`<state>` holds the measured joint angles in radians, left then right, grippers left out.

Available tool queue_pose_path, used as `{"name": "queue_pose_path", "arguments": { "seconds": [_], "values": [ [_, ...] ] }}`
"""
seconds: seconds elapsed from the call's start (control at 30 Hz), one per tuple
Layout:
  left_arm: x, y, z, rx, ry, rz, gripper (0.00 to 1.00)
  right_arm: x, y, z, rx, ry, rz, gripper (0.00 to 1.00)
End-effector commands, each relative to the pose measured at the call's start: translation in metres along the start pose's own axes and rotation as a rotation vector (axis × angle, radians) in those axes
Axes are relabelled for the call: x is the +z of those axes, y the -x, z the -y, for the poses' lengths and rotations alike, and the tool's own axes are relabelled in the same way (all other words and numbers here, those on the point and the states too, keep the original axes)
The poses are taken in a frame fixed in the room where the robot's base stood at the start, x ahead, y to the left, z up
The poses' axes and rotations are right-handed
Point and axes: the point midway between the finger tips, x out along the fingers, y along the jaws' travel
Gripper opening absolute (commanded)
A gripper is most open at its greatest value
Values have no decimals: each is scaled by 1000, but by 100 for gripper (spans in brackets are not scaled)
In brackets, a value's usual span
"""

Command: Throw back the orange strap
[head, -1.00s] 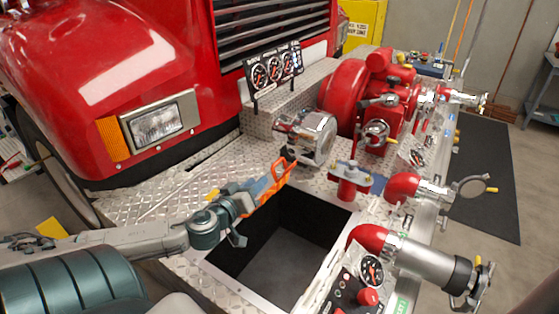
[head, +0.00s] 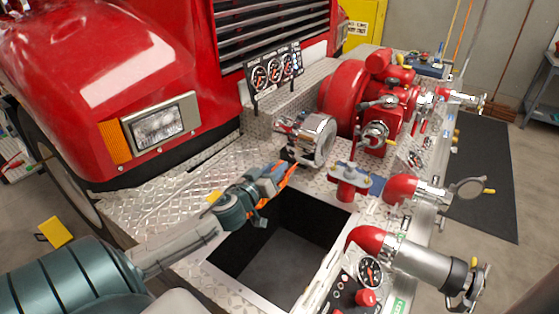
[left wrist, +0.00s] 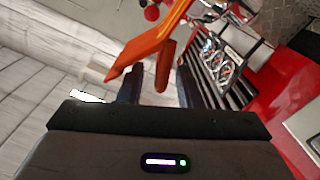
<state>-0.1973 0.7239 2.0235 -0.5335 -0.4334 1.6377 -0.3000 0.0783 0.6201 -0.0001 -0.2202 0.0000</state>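The orange strap (head: 286,174) shows as thin orange strips along my left gripper (head: 272,182), above the far left side of the square opening in the bumper deck. My gripper hides much of it. In the left wrist view the strap (left wrist: 152,45) slants across beyond the fingers, and a shorter orange piece (left wrist: 165,78) shows between the two dark fingers of my left gripper (left wrist: 157,88). The fingers stand somewhat apart; whether they grip the strap I cannot tell. My right gripper is not in view.
The open well (head: 270,250) lies below and right of my arm. A chrome siren (head: 310,138), a red pump (head: 345,95) and a red-based post (head: 348,185) stand beyond. A gauge panel (head: 274,68) and the headlight (head: 158,127) border the deck.

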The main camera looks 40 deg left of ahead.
Motion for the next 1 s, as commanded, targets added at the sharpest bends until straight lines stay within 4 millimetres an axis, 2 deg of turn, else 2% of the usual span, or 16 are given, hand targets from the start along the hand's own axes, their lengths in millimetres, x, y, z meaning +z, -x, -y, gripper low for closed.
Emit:
{"name": "queue_pose_path", "arguments": {
  "seconds": [0.03, 0.2, 0.57, 0.6, 0.77, 1.0],
  "values": [
    [-4, -7, -1, -2, 4, -2, 32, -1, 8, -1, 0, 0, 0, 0],
    [-2, -22, 0, -2, 2, 0, 32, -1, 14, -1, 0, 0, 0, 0],
    [0, -27, 0, 0, -1, 0, 32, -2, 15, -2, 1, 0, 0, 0],
    [0, -27, 0, 0, -1, 0, 30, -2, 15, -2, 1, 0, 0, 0],
    [0, -27, 0, 0, -1, 0, 0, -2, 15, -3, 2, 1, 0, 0],
    [0, -27, 1, 0, 1, 0, 0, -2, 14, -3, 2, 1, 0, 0]
  ]
}}
